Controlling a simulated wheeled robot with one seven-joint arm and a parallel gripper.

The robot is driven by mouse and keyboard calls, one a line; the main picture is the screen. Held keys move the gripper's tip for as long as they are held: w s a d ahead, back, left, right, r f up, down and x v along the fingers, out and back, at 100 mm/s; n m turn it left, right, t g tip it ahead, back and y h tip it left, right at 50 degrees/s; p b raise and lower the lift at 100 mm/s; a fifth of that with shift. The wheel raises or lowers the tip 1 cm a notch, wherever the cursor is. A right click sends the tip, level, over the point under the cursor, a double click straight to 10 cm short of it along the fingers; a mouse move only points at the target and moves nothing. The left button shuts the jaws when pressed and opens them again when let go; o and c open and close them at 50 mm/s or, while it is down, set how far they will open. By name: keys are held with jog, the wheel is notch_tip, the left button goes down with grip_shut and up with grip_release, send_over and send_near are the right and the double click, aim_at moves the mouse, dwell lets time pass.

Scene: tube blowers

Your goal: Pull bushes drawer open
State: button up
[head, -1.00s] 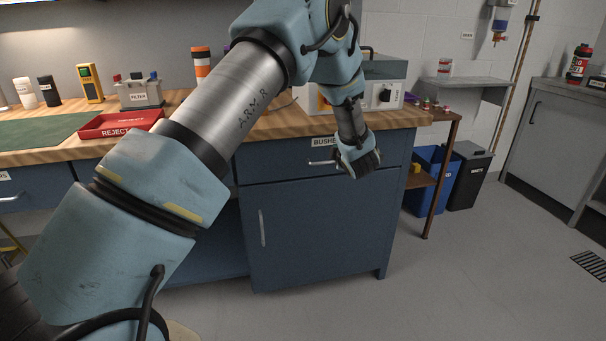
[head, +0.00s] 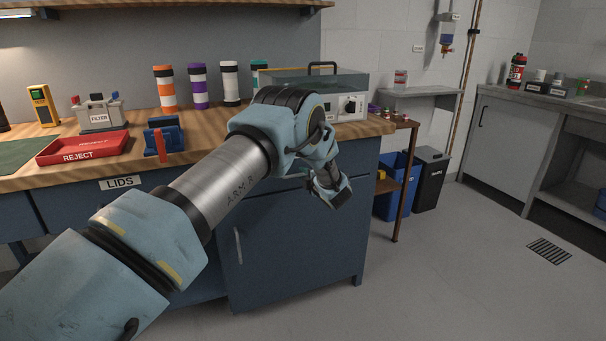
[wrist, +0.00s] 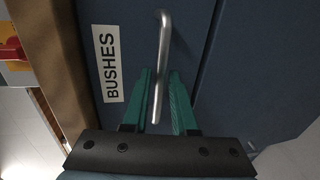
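The bushes drawer (wrist: 192,40) has a dark blue front with a white BUSHES label (wrist: 107,64) and a silver bar handle (wrist: 161,60). It looks shut. In the head view my arm hides most of the drawer front (head: 362,160), including its label and handle. My gripper (wrist: 160,98) is open in the wrist view. Its two green fingers stand on either side of the handle's near end, with a visible gap to the bar. In the head view my gripper (head: 340,194) is at the drawer front, its fingers not clearly visible.
The wooden counter (head: 215,118) above carries a red reject tray (head: 82,148), a blue clamp-like item (head: 164,138), striped tubes (head: 198,87) and a grey machine (head: 345,100). A cabinet door (head: 290,245) is below the drawer. Bins (head: 397,185) stand at the right. Floor in front is clear.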

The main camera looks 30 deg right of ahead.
jog(key=shift+w+f, duration=0.15)
jog(key=shift+w, duration=0.35)
grip_shut()
dwell(1.2)
